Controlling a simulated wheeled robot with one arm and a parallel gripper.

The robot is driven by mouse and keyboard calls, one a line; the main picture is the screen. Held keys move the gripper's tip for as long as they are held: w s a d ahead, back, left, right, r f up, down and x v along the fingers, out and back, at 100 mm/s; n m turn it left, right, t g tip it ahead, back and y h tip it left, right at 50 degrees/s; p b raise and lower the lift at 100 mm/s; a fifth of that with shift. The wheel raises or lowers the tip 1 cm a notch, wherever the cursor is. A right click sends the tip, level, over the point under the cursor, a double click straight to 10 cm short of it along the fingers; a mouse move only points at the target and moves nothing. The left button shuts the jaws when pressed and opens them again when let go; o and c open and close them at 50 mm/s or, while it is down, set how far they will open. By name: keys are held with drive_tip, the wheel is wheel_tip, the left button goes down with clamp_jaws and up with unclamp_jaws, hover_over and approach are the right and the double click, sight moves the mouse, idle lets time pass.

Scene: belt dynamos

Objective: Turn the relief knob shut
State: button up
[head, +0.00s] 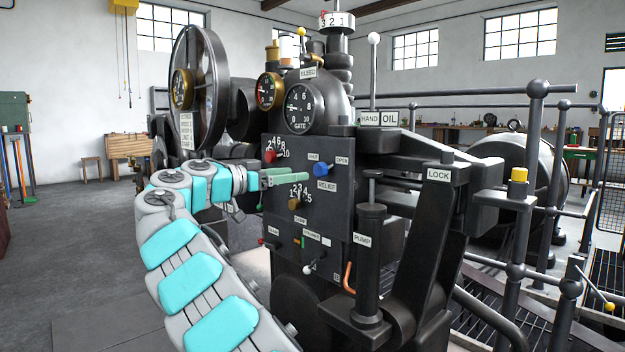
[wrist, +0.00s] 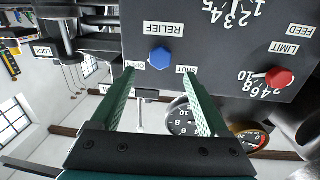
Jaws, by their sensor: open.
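The relief knob (head: 321,169) is blue and sits on the dark panel (head: 285,225), above the RELIEF label (head: 327,184). The SHUT label (head: 313,156) is to its upper left and the OPEN label (head: 342,160) to its upper right. My gripper (head: 304,176) is just left of the knob in the head view. In the wrist view, which is upside down, my gripper (wrist: 158,70) is open and empty. The knob (wrist: 160,58) shows between and just beyond the fingertips, seemingly not touched. I cannot tell which way the knob points.
A red limit knob (head: 270,156) and a brass knob (head: 294,204) are on the same panel, near my fingers. The pump cylinder (head: 370,260) and the LOCK lever (head: 437,230) stand to the right. A white-tipped lever (head: 308,269) is lower down. Gauges (head: 299,107) sit above.

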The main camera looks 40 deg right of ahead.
sight(317, 170)
drive_tip(key=d, duration=0.8)
drive_tip(key=shift+a, duration=0.1)
clamp_jaws()
idle(0.5)
